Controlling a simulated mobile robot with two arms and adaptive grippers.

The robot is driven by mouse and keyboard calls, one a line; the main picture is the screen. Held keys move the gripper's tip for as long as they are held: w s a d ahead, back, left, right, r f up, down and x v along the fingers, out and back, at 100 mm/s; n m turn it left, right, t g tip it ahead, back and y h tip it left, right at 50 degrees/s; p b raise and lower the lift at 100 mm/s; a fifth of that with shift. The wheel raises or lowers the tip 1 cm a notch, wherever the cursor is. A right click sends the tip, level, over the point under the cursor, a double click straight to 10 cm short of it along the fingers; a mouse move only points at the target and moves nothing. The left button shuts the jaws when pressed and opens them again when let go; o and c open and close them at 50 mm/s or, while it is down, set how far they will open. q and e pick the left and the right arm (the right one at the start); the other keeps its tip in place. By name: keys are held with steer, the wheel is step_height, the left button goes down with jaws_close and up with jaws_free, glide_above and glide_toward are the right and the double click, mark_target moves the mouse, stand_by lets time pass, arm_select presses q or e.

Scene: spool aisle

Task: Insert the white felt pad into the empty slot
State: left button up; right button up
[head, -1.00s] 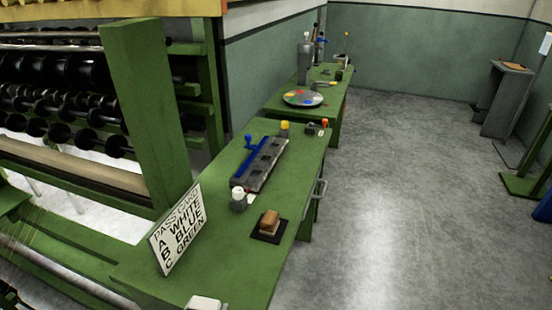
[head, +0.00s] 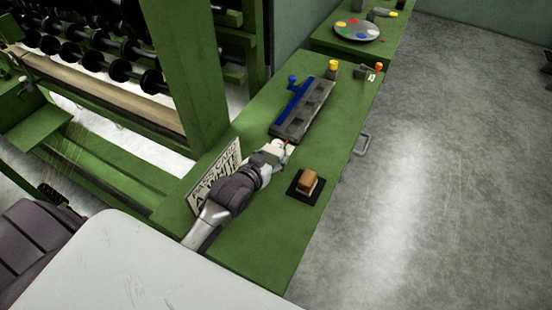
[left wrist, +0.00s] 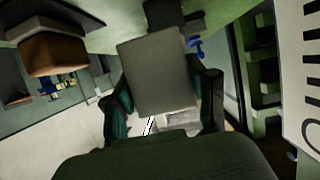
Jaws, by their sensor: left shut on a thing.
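My left gripper (head: 283,150) reaches in from the left over the green bench, at the near end of the grey slotted fixture (head: 293,127). In the left wrist view its two fingers (left wrist: 163,100) are shut on a flat, light-grey slab, which looks like the white felt pad (left wrist: 158,75). In the head view the gripper mostly hides the pad. I cannot tell what each pocket holds. My right gripper is not in view.
A brown block (head: 308,180) on a dark base stands right of the gripper. The pass card (head: 216,175) leans left of my arm, partly covered. A yellow-topped item (head: 333,68) stands beyond the fixture. The bench's right side is fairly clear.

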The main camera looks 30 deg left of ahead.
arm_select(q)
steer(key=shift+f, duration=2.3)
steer(key=shift+f, duration=0.15)
steer(key=o, duration=1.1)
